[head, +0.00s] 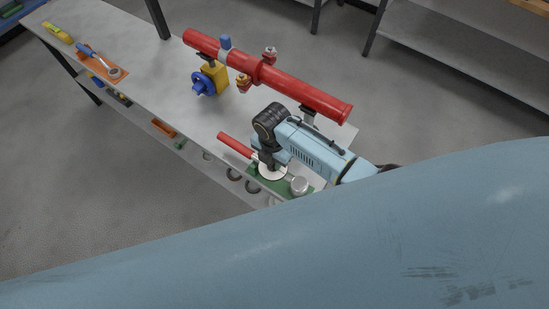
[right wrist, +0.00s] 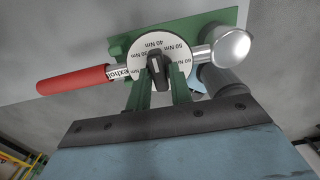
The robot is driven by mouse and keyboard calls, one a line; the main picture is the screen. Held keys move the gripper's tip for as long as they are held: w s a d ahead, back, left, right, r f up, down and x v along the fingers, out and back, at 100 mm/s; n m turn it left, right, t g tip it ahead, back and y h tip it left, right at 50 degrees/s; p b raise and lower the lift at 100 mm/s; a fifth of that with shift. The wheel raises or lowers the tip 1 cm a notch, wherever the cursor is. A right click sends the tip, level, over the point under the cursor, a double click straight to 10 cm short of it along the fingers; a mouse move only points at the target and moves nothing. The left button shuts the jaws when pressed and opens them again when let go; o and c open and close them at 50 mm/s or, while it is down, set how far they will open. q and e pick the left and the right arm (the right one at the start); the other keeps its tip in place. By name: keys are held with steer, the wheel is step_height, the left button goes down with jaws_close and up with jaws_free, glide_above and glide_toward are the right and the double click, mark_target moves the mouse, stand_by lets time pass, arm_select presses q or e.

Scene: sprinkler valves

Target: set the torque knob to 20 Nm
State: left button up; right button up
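The torque knob (right wrist: 157,70) is black with a white pointer line. It sits on a round white dial (right wrist: 133,51) printed with Nm values; 40, 50 and 60 Nm are among those I can read. The pointer faces the top of the picture, roughly towards the 40 Nm print; the exact mark is unclear. My right gripper (right wrist: 160,82) has its green fingers on either side of the knob, very close to it. I cannot tell whether they press on it. In the head view my right gripper (head: 270,160) is over the dial at the bench end. My left gripper is not in view.
A red handle (right wrist: 75,81) sticks out left of the dial, and a round metal part (right wrist: 231,46) is at its right. A green plate (right wrist: 200,22) lies behind.

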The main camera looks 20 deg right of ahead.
jaws_close()
steer(key=shift+r+n+p, duration=0.1)
steer(key=shift+n+p, duration=0.2)
steer(key=shift+n, duration=1.4)
steer(key=shift+n, duration=1.8)
